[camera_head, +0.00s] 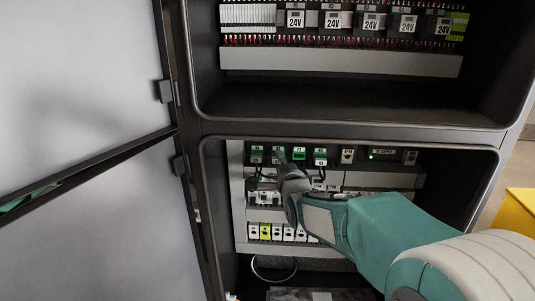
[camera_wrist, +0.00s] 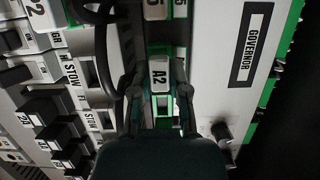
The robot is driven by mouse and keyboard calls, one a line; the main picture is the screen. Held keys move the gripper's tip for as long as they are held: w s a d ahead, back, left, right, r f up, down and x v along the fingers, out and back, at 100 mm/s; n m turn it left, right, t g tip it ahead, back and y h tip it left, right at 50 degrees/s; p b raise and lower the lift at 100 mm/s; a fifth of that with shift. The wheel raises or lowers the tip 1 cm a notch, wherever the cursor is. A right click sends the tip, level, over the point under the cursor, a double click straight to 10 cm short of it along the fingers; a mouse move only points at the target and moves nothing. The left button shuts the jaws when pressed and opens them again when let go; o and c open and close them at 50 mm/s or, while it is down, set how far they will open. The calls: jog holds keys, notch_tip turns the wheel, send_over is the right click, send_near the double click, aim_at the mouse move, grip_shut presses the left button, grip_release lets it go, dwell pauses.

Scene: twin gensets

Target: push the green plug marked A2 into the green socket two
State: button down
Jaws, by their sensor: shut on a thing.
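The plug marked A2 (camera_wrist: 159,75) is in the middle of the wrist view, with a white label face and green at its edges. My gripper (camera_wrist: 160,94) has one finger on each side of it and is shut on it. In the head view my gripper (camera_head: 281,162) reaches up to a row of green units on the lower panel, near the second from the left. Their labels are too small there to tell which is socket two. My gripper hides the plug's far end, so I cannot tell how deep it sits.
A GOVERNOR label (camera_wrist: 253,43) and a black knob (camera_wrist: 221,130) are right of the plug in the wrist view. The cabinet's dark frame (camera_head: 350,133) surrounds the lower bay.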

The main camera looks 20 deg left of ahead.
jog(key=shift+w, duration=0.1)
dwell(0.5)
jog(key=c, duration=0.5)
grip_release()
jog(key=shift+c, duration=0.2)
jog(key=v, duration=1.2)
jog(key=s+d+f+n+g+h, duration=0.1)
jog(key=s+d+n+g+h, duration=0.15)
jog(key=d, duration=0.55)
jog(key=s+d+n+g+h, duration=0.1)
jog(key=s+d+n+h, duration=0.25)
jog(key=d, duration=0.45)
jog(key=s+d+f+n+g+h, duration=0.1)
jog(key=s+d+f+n+g, duration=0.1)
jog(key=s+d, duration=0.3)
jog(key=s+d+f+n+g+h, duration=0.2)
jog(key=s+d, duration=0.4)
jog(key=s, duration=0.6)
jog(key=shift+s+f+n+g, duration=0.45)
jog(key=shift+n+g, duration=0.45)
jog(key=shift+g, duration=0.25)
